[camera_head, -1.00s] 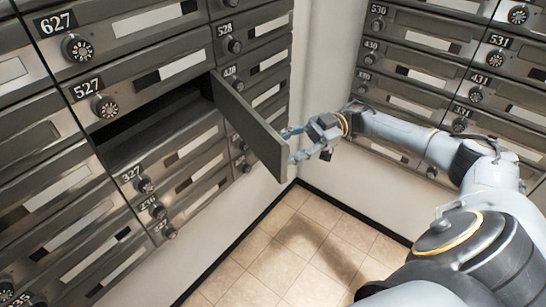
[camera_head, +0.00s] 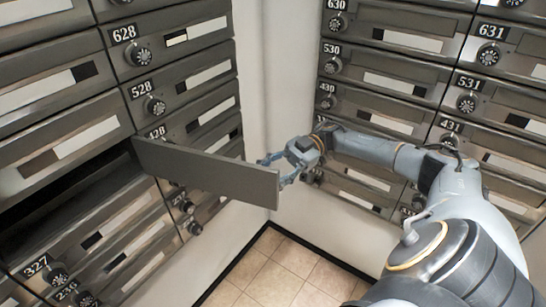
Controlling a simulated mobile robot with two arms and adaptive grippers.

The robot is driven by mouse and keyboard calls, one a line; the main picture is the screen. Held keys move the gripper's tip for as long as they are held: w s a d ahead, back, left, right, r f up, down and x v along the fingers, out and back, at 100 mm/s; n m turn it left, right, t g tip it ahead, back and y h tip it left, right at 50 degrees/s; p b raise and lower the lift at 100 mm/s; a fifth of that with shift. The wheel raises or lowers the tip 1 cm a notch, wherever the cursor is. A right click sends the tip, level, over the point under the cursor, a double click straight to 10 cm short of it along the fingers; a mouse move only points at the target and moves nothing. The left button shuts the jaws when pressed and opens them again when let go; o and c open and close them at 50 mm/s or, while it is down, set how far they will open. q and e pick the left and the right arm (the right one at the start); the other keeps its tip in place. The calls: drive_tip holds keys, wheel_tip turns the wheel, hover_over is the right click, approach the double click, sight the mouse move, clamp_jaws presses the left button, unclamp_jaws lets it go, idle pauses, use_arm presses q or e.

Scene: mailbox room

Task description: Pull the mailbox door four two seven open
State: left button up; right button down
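A long flat grey mailbox door (camera_head: 205,172) stands swung out from the left wall of boxes, with its hinged side at the left by box 428. Its number is not visible. The dark open compartment (camera_head: 70,205) behind it sits above box 327. My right gripper (camera_head: 274,172), coming in from the right, is at the door's free outer end. Its fingers are spread apart, one near the top corner and one just beyond the end. I cannot tell whether they touch the door. My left gripper is out of view.
Closed boxes with round dials, such as 528 (camera_head: 195,92), fill the left wall. Another bank of boxes (camera_head: 395,80) stands at the right, behind my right arm. A white wall corner and tiled floor (camera_head: 275,280) lie between them.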

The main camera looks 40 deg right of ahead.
drive_tip(key=shift+w+r+t, duration=0.3)
drive_tip(key=shift+w+t, duration=0.1)
drive_tip(key=shift+w, duration=0.15)
drive_tip(key=c, duration=1)
unclamp_jaws()
drive_tip(key=o, duration=0.3)
drive_tip(key=shift+w+a, duration=0.2)
drive_tip(key=shift+w+a+f, duration=0.1)
drive_tip(key=shift+f, duration=0.1)
drive_tip(key=shift+d, duration=3.75)
